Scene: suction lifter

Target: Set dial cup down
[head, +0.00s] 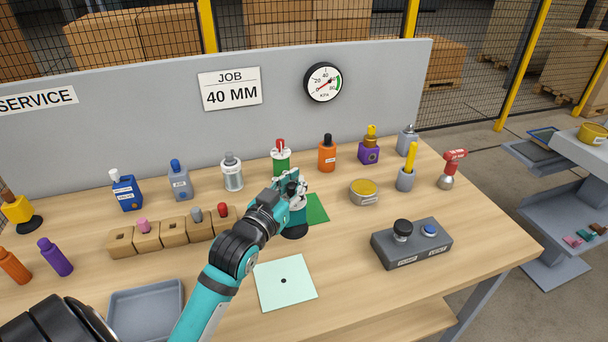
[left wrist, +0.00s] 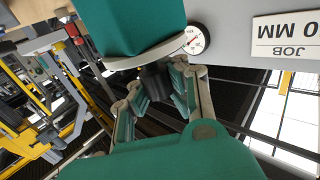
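My left gripper (head: 291,187) is over the middle of the bench. Its fingers are closed around the dark top of the dial cup (head: 297,217), which has a teal body and a black round base. In the left wrist view the fingers (left wrist: 158,82) are on either side of the dark neck, and the teal body (left wrist: 145,22) with its pale rim is beyond. The base is close to the bench top beside a green pad (head: 317,209); whether it touches is unclear. The gripper hides much of the cup. My right gripper is not in view.
A pale square plate (head: 285,283) lies in front of the cup. A grey button box (head: 411,243) and a yellow-topped tin (head: 363,191) are to the right. Wooden blocks (head: 173,233) stand to the left. Several bottles line the back. A grey tray (head: 146,308) is at front left.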

